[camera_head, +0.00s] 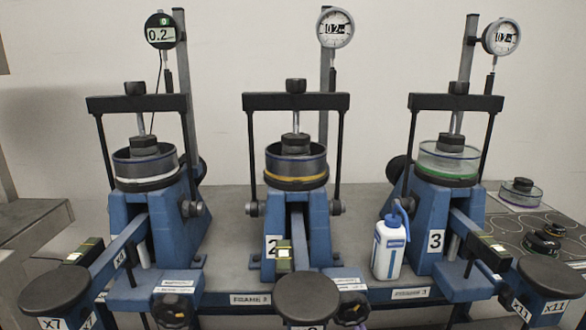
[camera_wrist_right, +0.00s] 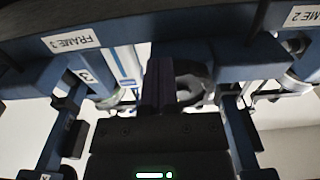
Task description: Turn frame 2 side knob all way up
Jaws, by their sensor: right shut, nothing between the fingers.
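Frame 2 (camera_head: 290,228) is the blue middle stand with a number 2 plate, a ring with an amber band and a dial above. A dark lobed knob (camera_head: 352,308) sits low at its right, below a small label, near the bottom edge of the head view. My right gripper (camera_wrist_right: 158,85) shows in the right wrist view with its dark fingers together and empty. A dark rounded part (camera_wrist_right: 192,78), possibly this knob, is just right of the fingers; I cannot tell if they touch. I cannot make out either gripper in the head view.
Frame 1 (camera_head: 130,222) stands left and frame 3 (camera_head: 424,215) right. A white bottle (camera_head: 390,245) stands between frames 2 and 3. Round dark pads (camera_head: 308,298) on the lever ends crowd the front. In the wrist view the bench's dark edge (camera_wrist_right: 150,28) crosses the top.

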